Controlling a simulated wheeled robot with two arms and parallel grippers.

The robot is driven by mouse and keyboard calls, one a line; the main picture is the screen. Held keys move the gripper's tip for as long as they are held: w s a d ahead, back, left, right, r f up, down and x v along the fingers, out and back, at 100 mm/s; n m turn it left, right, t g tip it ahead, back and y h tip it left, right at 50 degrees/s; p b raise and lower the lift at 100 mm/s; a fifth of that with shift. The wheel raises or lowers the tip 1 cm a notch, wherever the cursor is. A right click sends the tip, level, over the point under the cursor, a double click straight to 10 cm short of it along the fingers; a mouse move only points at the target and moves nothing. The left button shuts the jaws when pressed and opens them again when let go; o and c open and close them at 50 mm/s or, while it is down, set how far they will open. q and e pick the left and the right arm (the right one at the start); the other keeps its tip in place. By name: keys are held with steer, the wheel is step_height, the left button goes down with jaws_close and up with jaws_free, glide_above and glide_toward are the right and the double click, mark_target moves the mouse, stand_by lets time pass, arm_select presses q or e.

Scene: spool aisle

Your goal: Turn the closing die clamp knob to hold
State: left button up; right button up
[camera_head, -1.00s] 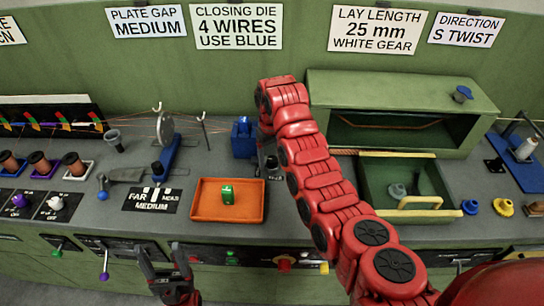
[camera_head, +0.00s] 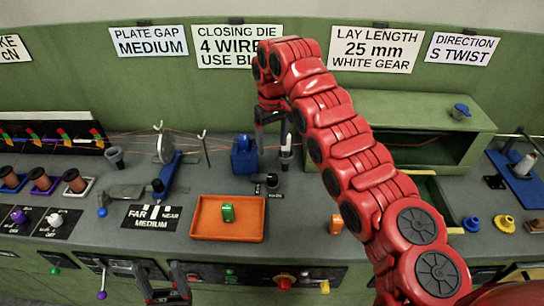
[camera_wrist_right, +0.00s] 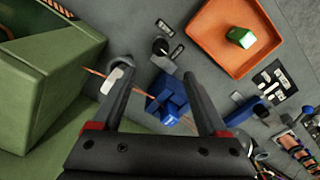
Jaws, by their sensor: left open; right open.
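The closing die is a blue block (camera_head: 245,158) on the bench; it also shows between my fingers in the right wrist view (camera_wrist_right: 169,100). A small black knob (camera_head: 272,180) stands to its right, between two small dark labels; I take it as the clamp knob. In the right wrist view the knob (camera_wrist_right: 161,46) lies beyond my fingertips, untouched. I cannot read its setting. My right gripper (camera_head: 272,125) is open and empty above the block; its fingers also show in the right wrist view (camera_wrist_right: 162,68). My left gripper (camera_head: 163,268) is open and empty at the bench front.
An orange tray (camera_head: 200,232) with a green block (camera_head: 228,213) sits in front of the blue block. A green housing (camera_head: 440,105) stands to the right, partly hidden by my right arm. A thin wire runs past the blue block.

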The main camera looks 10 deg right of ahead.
steer(key=shift+r, duration=2)
